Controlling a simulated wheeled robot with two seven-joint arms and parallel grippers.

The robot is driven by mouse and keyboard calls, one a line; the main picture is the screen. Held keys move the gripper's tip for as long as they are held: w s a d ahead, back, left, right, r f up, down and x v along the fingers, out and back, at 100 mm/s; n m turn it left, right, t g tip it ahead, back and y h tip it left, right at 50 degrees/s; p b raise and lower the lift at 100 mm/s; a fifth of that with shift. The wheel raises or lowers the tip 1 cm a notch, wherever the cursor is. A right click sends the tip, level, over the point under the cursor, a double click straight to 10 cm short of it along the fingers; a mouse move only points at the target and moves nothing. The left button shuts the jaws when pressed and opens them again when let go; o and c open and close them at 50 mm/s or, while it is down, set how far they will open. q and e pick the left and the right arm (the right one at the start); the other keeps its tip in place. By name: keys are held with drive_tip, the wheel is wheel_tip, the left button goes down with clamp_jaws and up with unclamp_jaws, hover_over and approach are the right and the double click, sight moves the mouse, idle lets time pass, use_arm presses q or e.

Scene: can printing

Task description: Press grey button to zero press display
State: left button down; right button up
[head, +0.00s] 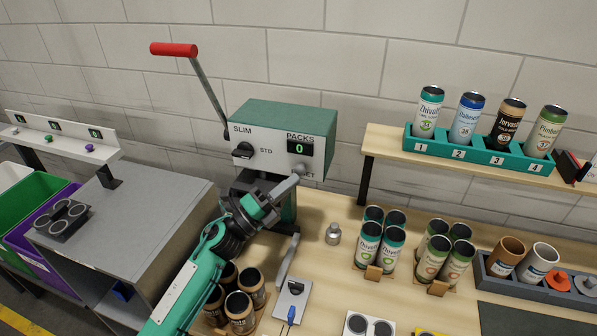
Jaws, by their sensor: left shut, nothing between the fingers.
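The press (284,126) is a green and grey box with a red-handled lever (174,49) raised at its left. Its front carries a black knob (243,150) between the SLIM and STD marks. The PACKS display (299,148) shows a green 0. My left gripper (297,174) is shut and empty, with its tips at the lower right of the press front, just below the display. The tips cover the grey button and part of its label; I cannot tell whether they touch it. My right gripper is not in view.
Dark-topped cans (240,312) stand below my left arm. Packs of green-labelled cans (369,243) stand on the wooden table right of the press. A teal numbered rack (480,155) holds several cans on a shelf. A grey cabinet (130,215) stands at left.

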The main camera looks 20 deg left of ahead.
use_arm(q)
drive_tip(key=s, duration=0.5)
idle(0.4)
drive_tip(key=shift+a, duration=0.1)
idle(0.6)
